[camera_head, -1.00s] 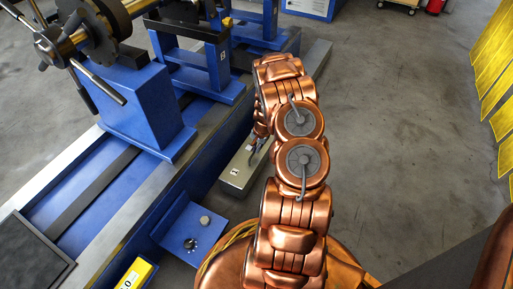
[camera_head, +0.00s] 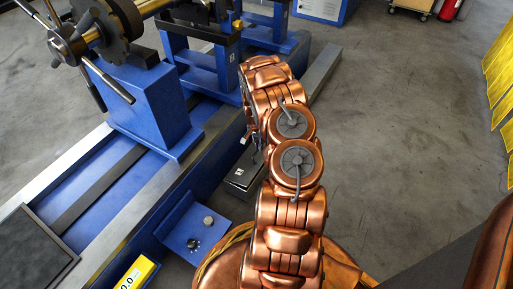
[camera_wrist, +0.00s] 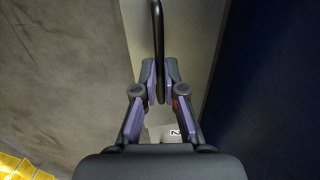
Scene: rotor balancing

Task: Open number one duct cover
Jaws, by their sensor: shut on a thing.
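In the wrist view a pale beige-grey duct cover (camera_wrist: 197,40) lies in front of my gripper (camera_wrist: 160,92). A thin black bar handle (camera_wrist: 158,38) runs up between the fingers, and the fingers are shut on it. A small white label (camera_wrist: 172,131) with a dark mark shows below the fingers; I cannot tell the number for sure. In the head view a dark, narrow rectangular area (camera_head: 243,177) shows on the floor beside the blue machine base. My arm hides most of the cover and my gripper there.
The blue machine bed (camera_head: 115,190) with its stand and rotor fills the left. A blue box with a knob (camera_head: 193,231) and a yellow display (camera_head: 136,273) stand near the front. Open concrete floor (camera_head: 400,130) lies to the right. Yellow panels (camera_head: 498,75) hang at the far right.

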